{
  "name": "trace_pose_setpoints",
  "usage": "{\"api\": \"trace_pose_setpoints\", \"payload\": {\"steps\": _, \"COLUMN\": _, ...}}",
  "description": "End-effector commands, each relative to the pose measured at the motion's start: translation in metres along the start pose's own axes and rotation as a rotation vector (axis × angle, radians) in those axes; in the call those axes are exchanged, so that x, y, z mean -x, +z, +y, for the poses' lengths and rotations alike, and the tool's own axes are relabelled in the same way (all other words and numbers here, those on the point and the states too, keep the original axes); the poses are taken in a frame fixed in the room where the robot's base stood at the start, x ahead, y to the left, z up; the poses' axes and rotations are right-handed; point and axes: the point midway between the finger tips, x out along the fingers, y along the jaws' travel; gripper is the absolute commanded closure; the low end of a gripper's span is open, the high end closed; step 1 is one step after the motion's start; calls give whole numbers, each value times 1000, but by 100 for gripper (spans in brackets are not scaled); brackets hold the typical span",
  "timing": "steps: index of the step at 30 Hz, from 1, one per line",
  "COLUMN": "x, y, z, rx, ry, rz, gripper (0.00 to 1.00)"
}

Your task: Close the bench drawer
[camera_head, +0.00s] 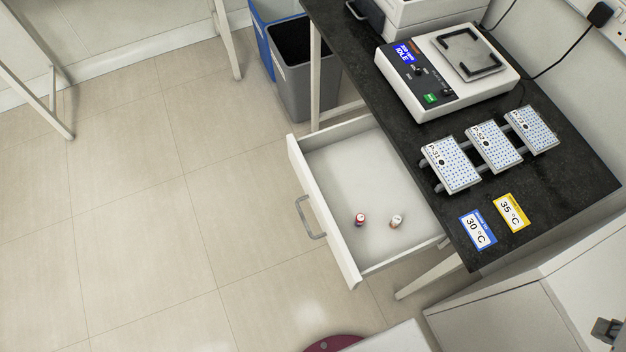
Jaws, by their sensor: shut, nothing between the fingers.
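The bench drawer (325,210) is pulled well out from under the dark bench top, on its left side. It is white, with a grey bar handle (310,218) on its front panel. Two small vials lie or stand inside on the drawer floor: one red and white (360,219), one white with a brownish part (396,221). I cannot make out my gripper in this view, and nothing is seen touching the handle or the drawer front.
The bench (590,200) carries a shaker device (450,75), several dotted plates and two temperature cards, blue (478,230) and yellow (512,213). Grey (305,85) and blue bins stand behind the drawer. Floor left of the handle is clear. A white cabinet (530,315) is lower right.

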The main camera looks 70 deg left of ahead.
Motion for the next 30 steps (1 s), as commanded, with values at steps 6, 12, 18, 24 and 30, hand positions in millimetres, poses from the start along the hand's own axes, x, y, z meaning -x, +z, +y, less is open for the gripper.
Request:
{"api": "trace_pose_setpoints", "payload": {"steps": 6, "x": -17, "y": -30, "z": -32, "rx": 227, "ry": -29, "rz": -26, "gripper": 100}}
{"api": "trace_pose_setpoints", "payload": {"steps": 12, "x": -32, "y": -52, "z": -67, "rx": 432, "ry": -51, "rz": -46, "gripper": 100}}
{"api": "trace_pose_setpoints", "payload": {"steps": 18, "x": -48, "y": -70, "z": -108, "rx": 639, "ry": -69, "rz": -60, "gripper": 100}}
{"api": "trace_pose_setpoints", "payload": {"steps": 24, "x": -65, "y": -82, "z": -155, "rx": 849, "ry": -84, "rz": -69, "gripper": 100}}
{"api": "trace_pose_setpoints", "payload": {"steps": 30, "x": -80, "y": -87, "z": -206, "rx": 1060, "ry": -95, "rz": -75, "gripper": 100}}
